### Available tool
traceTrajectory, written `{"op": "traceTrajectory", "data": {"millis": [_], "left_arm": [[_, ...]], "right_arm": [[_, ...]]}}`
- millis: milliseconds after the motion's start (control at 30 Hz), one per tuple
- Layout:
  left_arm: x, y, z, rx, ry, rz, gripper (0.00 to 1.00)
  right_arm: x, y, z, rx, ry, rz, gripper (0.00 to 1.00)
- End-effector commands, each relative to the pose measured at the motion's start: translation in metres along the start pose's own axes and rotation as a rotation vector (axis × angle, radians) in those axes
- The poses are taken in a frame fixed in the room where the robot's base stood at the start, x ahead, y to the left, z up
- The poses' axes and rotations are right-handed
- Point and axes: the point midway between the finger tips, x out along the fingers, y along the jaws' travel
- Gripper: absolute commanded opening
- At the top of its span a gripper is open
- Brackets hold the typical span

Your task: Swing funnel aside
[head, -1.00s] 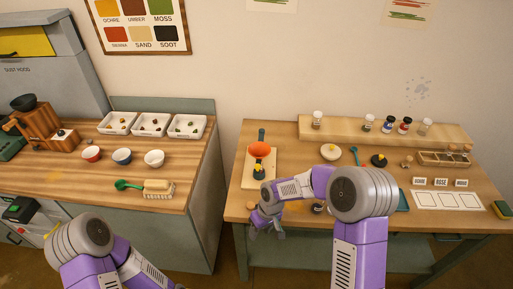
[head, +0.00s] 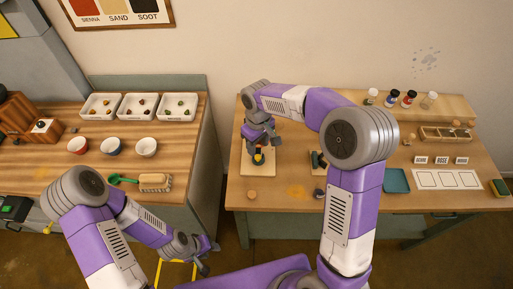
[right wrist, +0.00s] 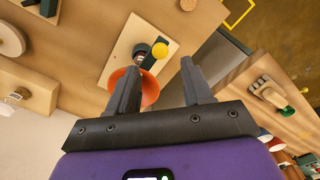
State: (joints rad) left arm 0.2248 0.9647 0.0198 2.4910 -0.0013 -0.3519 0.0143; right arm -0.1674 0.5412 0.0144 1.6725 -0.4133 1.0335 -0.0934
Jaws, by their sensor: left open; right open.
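The orange funnel (right wrist: 150,92) shows in the right wrist view, partly hidden behind one finger. In the head view my right gripper and arm hide most of it. Its pale wooden base board (head: 248,168) lies on the right table. A dark jar (right wrist: 143,55) and a yellow knob (right wrist: 159,50) sit on the board near the funnel. My right gripper (right wrist: 160,68) is open and points down over the board, with the funnel beyond and partly between its fingers; contact cannot be told. My left gripper (head: 205,262) is open and empty, low in front of the left table.
Several jars stand on the rear shelf (head: 455,105). Bowls, a green scoop and a brush (head: 155,181) are on the left table. A gap separates the tables.

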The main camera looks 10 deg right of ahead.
Motion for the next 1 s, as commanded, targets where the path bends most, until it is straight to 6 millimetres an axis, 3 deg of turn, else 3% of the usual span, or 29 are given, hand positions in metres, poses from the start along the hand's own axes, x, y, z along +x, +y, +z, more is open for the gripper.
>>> {"op": "traceTrajectory", "data": {"millis": [100, 300, 667, 1000], "left_arm": [[0.001, -0.001, 0.000, 0.000, 0.000, 0.000, 0.43], [0.002, -0.001, 0.000, 0.000, 0.000, 0.000, 0.43], [0.002, -0.001, -0.001, 0.000, 0.001, 0.000, 0.43], [0.002, -0.001, 0.000, 0.000, 0.001, 0.000, 0.43]], "right_arm": [[0.022, 0.000, 0.001, 0.001, -0.004, -0.002, 0.50], [0.046, 0.000, 0.001, 0.000, -0.002, -0.001, 0.50], [0.052, 0.000, 0.000, 0.001, 0.001, -0.001, 0.50], [0.051, 0.000, 0.000, 0.001, 0.001, -0.001, 0.00]]}}
